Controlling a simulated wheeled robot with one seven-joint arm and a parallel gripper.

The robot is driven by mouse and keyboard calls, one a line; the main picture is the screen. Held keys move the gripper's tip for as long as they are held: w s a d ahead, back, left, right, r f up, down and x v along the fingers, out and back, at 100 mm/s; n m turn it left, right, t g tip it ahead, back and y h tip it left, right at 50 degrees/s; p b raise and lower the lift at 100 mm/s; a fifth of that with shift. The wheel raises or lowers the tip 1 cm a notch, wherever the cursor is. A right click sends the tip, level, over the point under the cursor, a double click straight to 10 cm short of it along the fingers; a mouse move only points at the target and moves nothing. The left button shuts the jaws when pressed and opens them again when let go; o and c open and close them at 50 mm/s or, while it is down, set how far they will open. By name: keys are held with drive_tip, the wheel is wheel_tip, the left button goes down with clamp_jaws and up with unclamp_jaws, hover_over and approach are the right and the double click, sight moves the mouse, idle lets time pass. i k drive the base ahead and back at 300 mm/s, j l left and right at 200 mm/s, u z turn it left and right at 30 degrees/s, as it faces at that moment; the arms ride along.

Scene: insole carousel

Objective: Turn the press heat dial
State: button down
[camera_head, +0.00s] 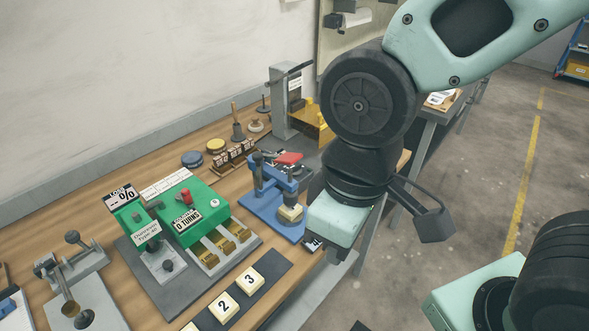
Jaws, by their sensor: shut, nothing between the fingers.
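My gripper (335,222) hangs over the right edge of the bench, its pale green hand in view. Its fingertips cannot be made out. A tall grey column unit (288,100) with a small label and a yellow bracket (313,120) stands farther back. I cannot tell which of these is the press. No heat dial can be made out; my arm covers part of this area.
A green unit (200,213) with a red lever, a "0 TURNS" label and brass pieces sits left of the blue fixture. Number tiles (223,306) lie in front. Round pieces (192,159) and a wooden rack stand behind. Open floor (480,180) lies to the right.

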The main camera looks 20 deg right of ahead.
sight(297, 171)
drive_tip(key=i+l, duration=0.1)
drive_tip(key=i, duration=0.2)
drive_tip(key=i+l, duration=0.15)
drive_tip(key=i, duration=0.15)
drive_tip(key=k+j+z, duration=0.1)
drive_tip(key=j+z, duration=0.25)
drive_tip(key=k+j+z, duration=0.1)
drive_tip(key=z, duration=0.3)
